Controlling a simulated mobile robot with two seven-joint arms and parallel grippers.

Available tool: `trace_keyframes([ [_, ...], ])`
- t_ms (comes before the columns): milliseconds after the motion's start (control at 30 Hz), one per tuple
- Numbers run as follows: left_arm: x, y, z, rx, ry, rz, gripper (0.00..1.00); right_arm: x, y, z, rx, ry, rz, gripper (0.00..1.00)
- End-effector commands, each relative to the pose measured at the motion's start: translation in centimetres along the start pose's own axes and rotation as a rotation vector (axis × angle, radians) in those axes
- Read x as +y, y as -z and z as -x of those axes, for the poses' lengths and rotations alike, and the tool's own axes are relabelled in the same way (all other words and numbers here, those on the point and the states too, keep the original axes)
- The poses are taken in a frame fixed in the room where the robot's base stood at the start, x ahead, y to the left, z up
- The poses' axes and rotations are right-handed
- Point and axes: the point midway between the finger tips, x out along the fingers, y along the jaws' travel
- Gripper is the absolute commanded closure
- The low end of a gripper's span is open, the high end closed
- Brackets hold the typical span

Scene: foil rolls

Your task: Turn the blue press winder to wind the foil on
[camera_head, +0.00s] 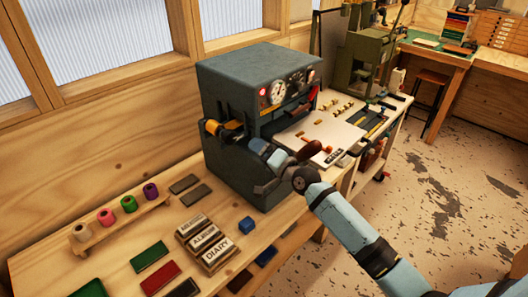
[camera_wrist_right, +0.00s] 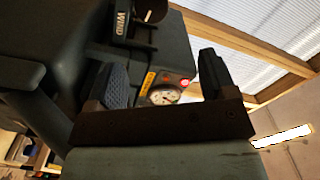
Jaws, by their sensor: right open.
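The blue-grey press (camera_head: 225,75) stands on the wooden bench against the wall. A gold foil roll (camera_head: 211,126) sits on a dark holder at its left front side. In the right wrist view a plate marked WIND (camera_wrist_right: 122,22) shows on the press (camera_wrist_right: 50,45) at the top, beside a dark rounded part (camera_wrist_right: 148,10) cut by the frame edge; I cannot tell how the winder is turned. My right gripper (camera_head: 267,152) is in front of the press, right of and lower than the roll. Its fingers (camera_wrist_right: 163,72) are apart with nothing between them. My left gripper is out of view.
Several coloured foil rolls stand on a wooden rack (camera_head: 122,222) at the left. Books marked DIARY and ALBUM (camera_head: 207,240), coloured covers and a small blue block (camera_head: 246,225) lie on the bench.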

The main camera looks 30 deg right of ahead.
Motion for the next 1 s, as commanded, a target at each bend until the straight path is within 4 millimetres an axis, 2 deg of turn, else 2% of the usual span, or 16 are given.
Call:
trace_keyframes([
  [200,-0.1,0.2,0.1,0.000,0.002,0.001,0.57,0.0,0.0,0.9,0.000,0.000,0.000,0.23],
  [767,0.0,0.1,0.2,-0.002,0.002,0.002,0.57,0.0,0.0,1.1,0.000,0.000,0.001,0.23],
  [867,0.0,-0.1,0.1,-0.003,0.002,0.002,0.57,0.1,0.0,2.1,0.000,-0.001,0.001,0.23],
  [1000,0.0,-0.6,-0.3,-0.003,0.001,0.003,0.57,0.3,-0.2,4.7,-0.001,-0.002,0.001,0.23],
])
